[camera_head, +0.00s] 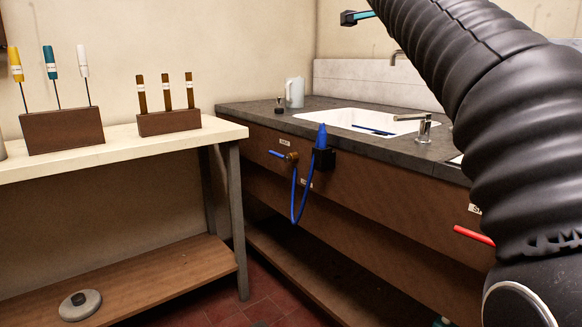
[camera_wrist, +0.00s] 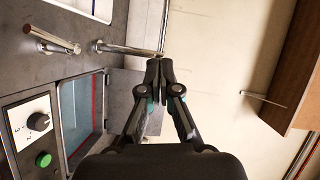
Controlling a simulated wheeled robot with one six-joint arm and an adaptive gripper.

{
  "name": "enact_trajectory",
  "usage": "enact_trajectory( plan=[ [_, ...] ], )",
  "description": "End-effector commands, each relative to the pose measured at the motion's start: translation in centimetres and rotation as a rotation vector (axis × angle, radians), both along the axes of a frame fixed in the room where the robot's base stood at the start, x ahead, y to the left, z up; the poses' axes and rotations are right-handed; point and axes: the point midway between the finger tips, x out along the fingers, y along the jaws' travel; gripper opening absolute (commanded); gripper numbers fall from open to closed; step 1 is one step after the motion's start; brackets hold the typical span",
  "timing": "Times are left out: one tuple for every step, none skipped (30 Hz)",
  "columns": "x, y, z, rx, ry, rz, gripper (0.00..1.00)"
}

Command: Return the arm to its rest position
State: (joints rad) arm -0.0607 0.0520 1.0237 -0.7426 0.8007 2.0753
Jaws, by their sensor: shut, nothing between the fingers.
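My gripper (camera_wrist: 158,72) shows in the wrist view with its black fingers together at the centre. It is shut and holds nothing. It hangs in free space before a pale wall and near a metal spout (camera_wrist: 127,49), apart from both as far as I can tell. In the head view my black ribbed arm fills the right side and rises over the counter.
A dark counter (camera_head: 265,113) with a white sink (camera_head: 350,117) stands below my arm. A blue nozzle and hose (camera_head: 293,200) hang on its front. A pale bench (camera_head: 120,148) with tool racks stands left. In the wrist view a control panel (camera_wrist: 22,125) is lower left and a wooden cabinet (camera_wrist: 293,75) right.

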Motion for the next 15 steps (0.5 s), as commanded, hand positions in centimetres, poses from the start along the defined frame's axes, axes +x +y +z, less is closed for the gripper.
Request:
enact_trajectory(
  plan=[
    [0.0,-0.1,0.0,-0.003,0.003,-0.001,0.00],
    [0.1,-0.1,-0.1,-0.020,0.011,0.001,0.00],
    [0.0,-0.1,0.0,-0.039,0.020,0.004,0.00],
    [0.0,-0.1,0.0,-0.053,0.027,0.006,0.00],
    [0.0,-0.1,0.0,-0.068,0.034,0.008,0.00],
    [0.0,-0.1,-0.1,-0.088,0.045,0.012,0.00],
    [0.0,0.0,-0.1,-0.104,0.052,0.014,0.00],
    [0.0,0.0,-0.1,-0.120,0.060,0.018,0.00],
    [0.0,0.1,-0.1,-0.141,0.072,0.023,0.00],
    [0.0,0.2,-0.1,-0.158,0.082,0.028,0.00],
    [0.0,0.2,-0.1,-0.175,0.091,0.032,0.00],
    [0.0,0.3,-0.2,-0.200,0.107,0.039,0.00],
    [0.1,0.4,-0.4,-0.219,0.120,0.044,0.00],
    [0.2,0.4,-0.6,-0.238,0.136,0.051,0.00],
    [0.3,0.5,-1.1,-0.266,0.159,0.060,0.00]
  ],
)
